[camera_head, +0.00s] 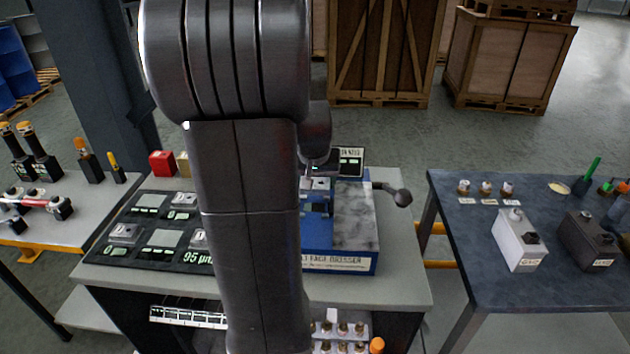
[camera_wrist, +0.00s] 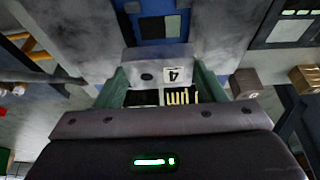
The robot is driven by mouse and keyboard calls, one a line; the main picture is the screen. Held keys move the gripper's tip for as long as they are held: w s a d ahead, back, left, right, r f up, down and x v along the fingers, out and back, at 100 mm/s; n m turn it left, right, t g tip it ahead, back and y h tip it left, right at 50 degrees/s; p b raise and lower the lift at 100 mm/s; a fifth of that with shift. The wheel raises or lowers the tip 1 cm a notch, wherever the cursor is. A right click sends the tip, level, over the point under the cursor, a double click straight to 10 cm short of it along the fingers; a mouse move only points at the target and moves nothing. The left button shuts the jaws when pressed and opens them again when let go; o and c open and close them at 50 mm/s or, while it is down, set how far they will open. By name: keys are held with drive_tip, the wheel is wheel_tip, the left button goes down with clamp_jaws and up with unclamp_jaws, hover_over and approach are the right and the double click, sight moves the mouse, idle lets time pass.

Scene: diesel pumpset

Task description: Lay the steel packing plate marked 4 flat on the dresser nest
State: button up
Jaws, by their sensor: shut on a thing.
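The steel packing plate marked 4 (camera_wrist: 150,66) is between the two green fingers of my gripper (camera_wrist: 164,76) in the wrist view. The gripper is shut on it. Its 4 reads upside down there, beside a dark round spot. The blue dresser (camera_head: 338,262) with a grey stone-like top stands right of my arm in the head view. Its blue nest area (camera_wrist: 158,27) lies just beyond the plate in the wrist view. I cannot tell whether the plate touches the dresser. In the head view my arm hides most of the gripper.
A black tray (camera_head: 97,240) with several plates and a 95 µm display lies left of my arm. A lever with a dark knob (camera_head: 402,197) sticks out right of the dresser. A dark side table (camera_head: 460,232) holds a white box (camera_head: 519,246) and other items.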

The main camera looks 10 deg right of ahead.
sight(313, 193)
drive_tip(key=shift+w+a, duration=0.1)
drive_tip(key=shift+a, duration=0.1)
drive_tip(key=shift+f+b, duration=1.9)
drive_tip(key=shift+f, duration=0.4)
drive_tip(key=shift+f, duration=0.1)
drive_tip(key=shift+f+b, duration=0.25)
drive_tip(key=shift+b, duration=0.15)
drive_tip(key=o, duration=1.4)
drive_tip(key=shift+a, duration=0.2)
drive_tip(key=shift+c, duration=0.2)
drive_tip(key=shift+d, duration=0.1)
